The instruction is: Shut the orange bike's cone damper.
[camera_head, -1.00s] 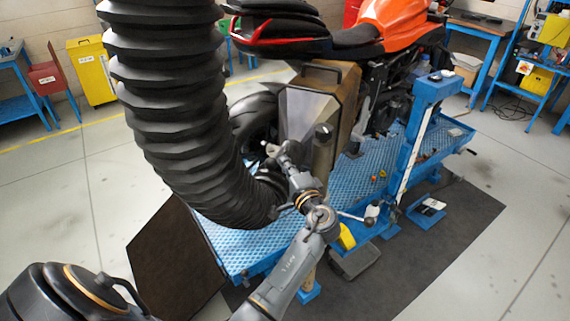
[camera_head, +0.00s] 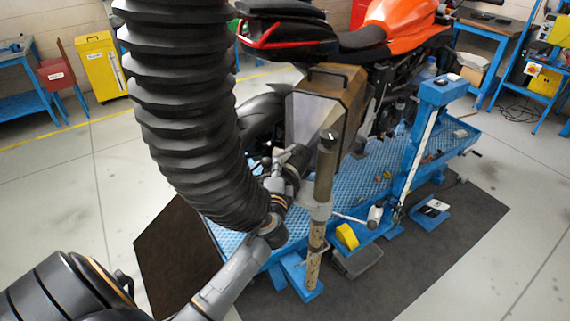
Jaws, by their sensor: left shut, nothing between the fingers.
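The orange bike (camera_head: 398,24) stands on a blue lift, its tail and rear wheel towards me. A thick black ribbed hose (camera_head: 185,110) hangs in front on the left and curves down towards the rear of the bike. The cone at its end and the damper are not clearly visible, hidden behind the hose, my left arm and a post. My left gripper (camera_head: 284,158) is shut and empty. It is beside the hose's lower end, left of the upright post (camera_head: 325,172) with a dark cap. I cannot tell whether it touches anything. My right gripper is not in view.
The blue lift platform (camera_head: 375,178) has small loose parts on it. A blue column (camera_head: 425,130) rises at its right side. A brown-sided metal box (camera_head: 345,120) sits behind the post. A yellow cabinet (camera_head: 100,67) stands back left. The floor at left is clear.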

